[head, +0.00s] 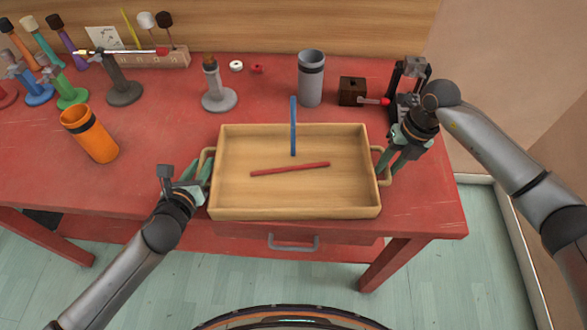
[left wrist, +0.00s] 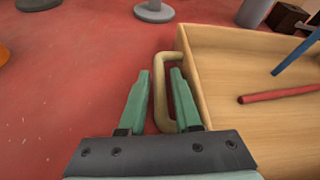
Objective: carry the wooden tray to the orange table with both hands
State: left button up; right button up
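The wooden tray (head: 297,206) rests on the red table near its front edge, holding a blue stick (head: 293,128) and a red stick (head: 290,169). It has a loop handle on each short side. My left gripper (head: 197,172) is at the left handle (head: 207,155). In the left wrist view, its open fingers (left wrist: 161,82) stand on either side of the handle bar (left wrist: 160,100), with a gap showing. My right gripper (head: 389,165) is at the right handle (head: 387,166), its fingers apart around it; contact is unclear. No orange table is in view.
The red table (head: 130,190) also bears an orange cup (head: 90,135), a grey cylinder (head: 311,78), a grey stand (head: 217,90) and a dark box (head: 352,91) behind the tray. Several coloured stands are at the back left. Floor (head: 440,270) shows in front and to the right.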

pick_arm(q)
jog(key=shift+w+f, duration=0.2)
jog(key=shift+w, duration=0.25)
pick_arm(e)
jog(key=shift+a+f, duration=0.1)
jog(key=shift+f, duration=0.4)
pick_arm(q)
grip_shut()
pick_arm(e)
grip_shut()
pick_arm(q)
jog(key=shift+r, duration=0.1)
pick_arm(e)
jog(key=shift+r, duration=0.15)
